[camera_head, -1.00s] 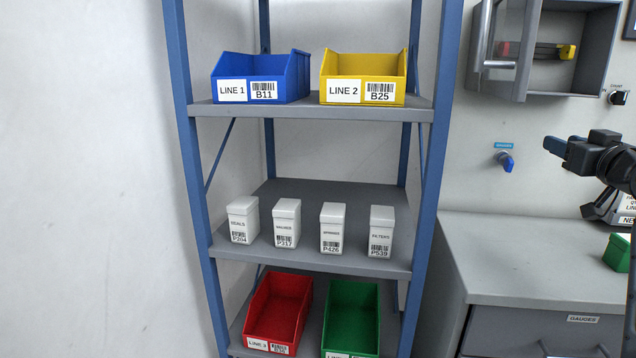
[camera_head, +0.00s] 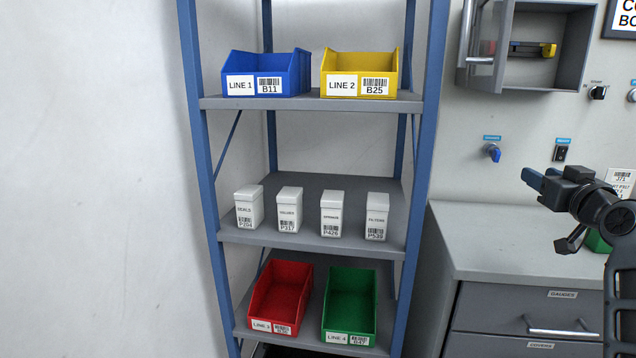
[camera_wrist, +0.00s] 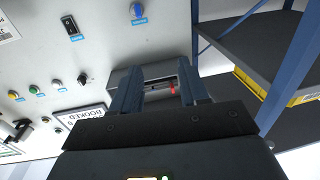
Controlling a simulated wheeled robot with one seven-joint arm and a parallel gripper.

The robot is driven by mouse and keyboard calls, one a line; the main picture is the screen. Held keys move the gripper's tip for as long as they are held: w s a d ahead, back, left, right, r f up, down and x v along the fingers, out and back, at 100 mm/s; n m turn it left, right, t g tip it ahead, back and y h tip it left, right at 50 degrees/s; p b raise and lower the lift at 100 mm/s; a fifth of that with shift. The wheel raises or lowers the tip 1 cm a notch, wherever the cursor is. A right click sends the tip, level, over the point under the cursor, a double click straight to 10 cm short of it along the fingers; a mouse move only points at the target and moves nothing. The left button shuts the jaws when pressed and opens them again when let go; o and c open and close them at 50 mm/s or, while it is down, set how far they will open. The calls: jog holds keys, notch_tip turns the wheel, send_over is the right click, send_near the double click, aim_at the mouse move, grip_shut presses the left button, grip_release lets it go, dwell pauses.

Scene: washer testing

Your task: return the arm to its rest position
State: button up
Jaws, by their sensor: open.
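My gripper (camera_head: 535,183) shows at the right of the head view, with dark jaws and blue fingertips pointing left. It is in the air in front of the wall panel and above the grey bench (camera_head: 480,240). In the wrist view my gripper (camera_wrist: 161,92) has its two blue-grey fingers apart with nothing between them. Behind the fingers is an open grey cabinet (camera_wrist: 120,78) with something red in it. The lower part of my arm runs down the right edge of the head view.
A blue-posted rack (camera_head: 205,170) holds a blue bin (camera_head: 250,85), a yellow bin (camera_head: 342,87), several white boxes, a red bin (camera_head: 258,326) and a green bin (camera_head: 338,339). The wall cabinet (camera_head: 560,18) has its door open. Wall knobs and switches are near my arm.

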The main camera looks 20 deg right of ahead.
jog(key=s+a+f+b, duration=0.1)
jog(key=s+a+f, duration=0.1)
jog(key=a+f, duration=0.8)
jog(key=s+a+f+n+g+y+b, duration=0.1)
jog(key=s+a+f+y+b, duration=0.1)
jog(key=s+a+f, duration=0.7)
jog(key=s+a+f+y+b, duration=0.1)
jog(key=s+a+f+b, duration=0.1)
jog(key=s+a+f, duration=0.75)
jog(key=s+a+f+n+y+b, duration=0.1)
jog(key=s+a+n+y+b, duration=0.1)
jog(key=s+a, duration=0.6)
jog(key=s+a+n+y+b, duration=0.2)
jog(key=s+a, duration=0.3)
jog(key=s, duration=0.7)
notch_tip(320, 180, up, 13)
jog(key=p, duration=1.3)
jog(key=shift+w+d+r+g, duration=0.15)
jog(key=shift+w+g, duration=0.15)
jog(key=shift+c, duration=0.3)
